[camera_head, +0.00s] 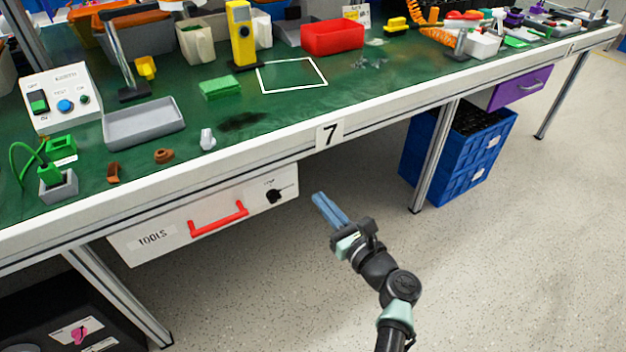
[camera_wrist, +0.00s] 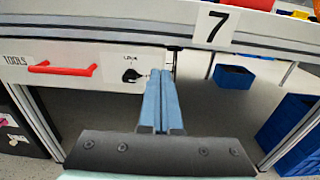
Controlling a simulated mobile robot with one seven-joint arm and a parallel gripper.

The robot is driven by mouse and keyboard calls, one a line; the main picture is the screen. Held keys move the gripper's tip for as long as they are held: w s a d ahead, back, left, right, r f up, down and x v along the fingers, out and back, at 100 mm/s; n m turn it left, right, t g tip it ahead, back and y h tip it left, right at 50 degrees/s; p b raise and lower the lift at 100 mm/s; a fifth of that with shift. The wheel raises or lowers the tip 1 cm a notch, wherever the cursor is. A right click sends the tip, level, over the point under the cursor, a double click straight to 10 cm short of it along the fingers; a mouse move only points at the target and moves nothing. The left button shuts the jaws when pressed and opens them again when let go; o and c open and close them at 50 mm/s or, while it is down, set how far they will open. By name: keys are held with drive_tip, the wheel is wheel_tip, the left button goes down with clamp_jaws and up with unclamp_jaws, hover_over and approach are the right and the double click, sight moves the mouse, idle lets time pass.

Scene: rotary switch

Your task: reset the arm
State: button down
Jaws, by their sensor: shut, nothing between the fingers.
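My gripper (camera_head: 318,199) is in front of the workbench, below the table edge and to the right of the drawer front. Its blue fingers are shut together with nothing between them. In the wrist view the fingers (camera_wrist: 160,80) point towards the bench edge. The black rotary switch (camera_head: 273,196) sits on the right end of the white TOOLS drawer (camera_head: 172,232). It also shows in the wrist view (camera_wrist: 132,75), just left of the fingertips. The gripper looks apart from the switch. The switch label is too small to read surely.
The drawer has a red handle (camera_head: 218,219). The green-topped workbench (camera_head: 290,130) carries a red bin (camera_head: 333,37), a grey tray (camera_head: 144,122) and a control box (camera_head: 60,98). Blue crates (camera_head: 450,160) stand under the bench at right. The floor around my arm is clear.

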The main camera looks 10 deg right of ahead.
drive_tip(key=shift+p+v, duration=0.35)
drive_tip(key=shift+v, duration=1.5)
